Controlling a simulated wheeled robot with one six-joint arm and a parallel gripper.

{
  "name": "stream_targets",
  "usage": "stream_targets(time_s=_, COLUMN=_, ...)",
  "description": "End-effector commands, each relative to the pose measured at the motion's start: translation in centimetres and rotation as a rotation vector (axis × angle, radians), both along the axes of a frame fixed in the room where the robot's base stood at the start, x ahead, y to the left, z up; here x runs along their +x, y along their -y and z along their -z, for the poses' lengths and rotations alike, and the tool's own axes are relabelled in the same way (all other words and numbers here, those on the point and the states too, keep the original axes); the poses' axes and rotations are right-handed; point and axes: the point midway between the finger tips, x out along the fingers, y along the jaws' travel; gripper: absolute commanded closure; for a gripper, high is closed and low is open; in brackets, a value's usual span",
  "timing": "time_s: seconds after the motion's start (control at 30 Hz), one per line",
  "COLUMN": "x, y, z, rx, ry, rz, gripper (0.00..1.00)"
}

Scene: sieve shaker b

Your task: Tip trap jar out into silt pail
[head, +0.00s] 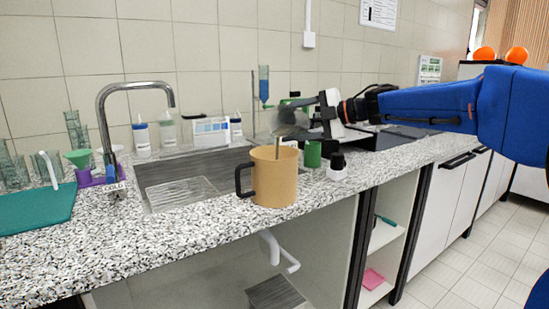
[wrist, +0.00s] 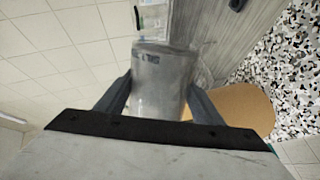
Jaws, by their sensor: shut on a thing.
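The trap jar (head: 289,122) is a grey, see-through vessel, held tilted above the silt pail. In the wrist view the jar (wrist: 160,75) fills the middle, with dark lettering near its far end. My gripper (head: 316,124) is shut on the jar, one finger on each side in the wrist view (wrist: 160,98). The silt pail (head: 275,180) is tan with a black handle and stands upright near the counter's front edge. A thin brownish streak shows between the jar and the pail's mouth. The pail's inside is hidden. Part of the pail (wrist: 243,107) shows beside the jar in the wrist view.
A sink (head: 185,180) with a tall tap (head: 105,110) lies left of the pail. Bottles line the wall behind. The speckled counter (head: 160,232) is clear front left.

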Motion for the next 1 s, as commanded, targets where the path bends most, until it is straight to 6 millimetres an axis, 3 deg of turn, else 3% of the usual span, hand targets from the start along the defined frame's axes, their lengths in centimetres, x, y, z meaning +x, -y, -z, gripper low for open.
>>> stream_targets(time_s=1.0, x=-0.88, y=-0.46, z=-0.67, rx=-0.033, ry=0.071, rz=-0.001, gripper=0.74)
